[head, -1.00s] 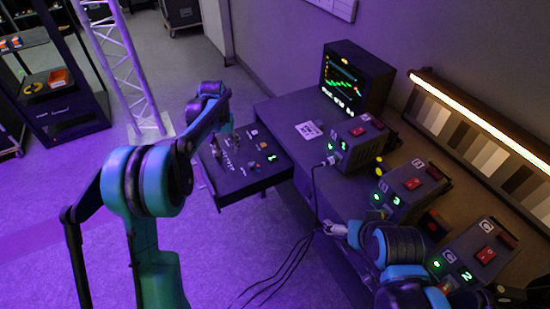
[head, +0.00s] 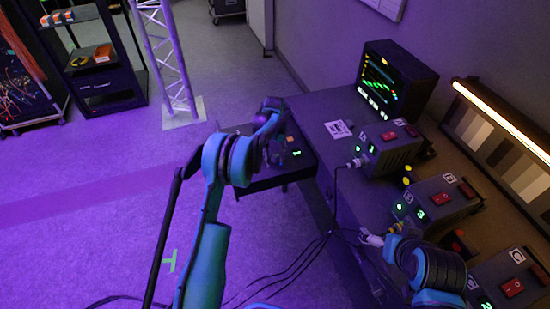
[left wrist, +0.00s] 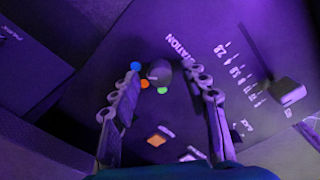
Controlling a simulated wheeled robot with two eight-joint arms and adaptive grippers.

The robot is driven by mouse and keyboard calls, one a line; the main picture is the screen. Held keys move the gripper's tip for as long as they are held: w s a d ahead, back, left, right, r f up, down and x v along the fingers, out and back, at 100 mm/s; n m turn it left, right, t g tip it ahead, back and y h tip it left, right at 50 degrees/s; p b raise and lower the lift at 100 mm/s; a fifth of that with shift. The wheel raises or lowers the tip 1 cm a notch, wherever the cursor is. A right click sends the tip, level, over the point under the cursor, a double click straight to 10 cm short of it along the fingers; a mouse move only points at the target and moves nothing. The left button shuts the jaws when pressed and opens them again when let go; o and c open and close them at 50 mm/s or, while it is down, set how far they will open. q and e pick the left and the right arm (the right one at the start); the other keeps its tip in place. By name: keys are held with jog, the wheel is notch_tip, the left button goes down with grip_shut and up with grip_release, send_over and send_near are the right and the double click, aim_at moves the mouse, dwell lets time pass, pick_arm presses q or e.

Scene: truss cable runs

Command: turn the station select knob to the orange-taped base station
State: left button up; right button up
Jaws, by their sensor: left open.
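The dark round station knob (left wrist: 158,72) sits on a dark panel beside the word STATION in the left wrist view. A blue dot (left wrist: 135,66), an orange dot (left wrist: 144,84) and a green dot (left wrist: 163,90) lie around it. A small light mark shows on the knob; I cannot tell exactly where it points. My left gripper (left wrist: 164,76) is open, with one finger on each side of the knob; contact is not clear.
Base station boxes showing 1 (head: 392,147), 3 (head: 437,200) and 2 (head: 505,280) stand along the bench, with a monitor (head: 395,80) behind. Black cables hang beside the bench. A truss (head: 165,50) stands at the back. Floor at left is open.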

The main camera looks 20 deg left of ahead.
pick_arm(q)
jog(key=shift+f, duration=0.3)
grip_shut()
jog(key=shift+n, duration=0.3)
jog(key=n, duration=0.4)
jog(key=shift+n, duration=0.3)
jog(key=shift+n+p, duration=0.3)
jog(key=shift+n, duration=1.9)
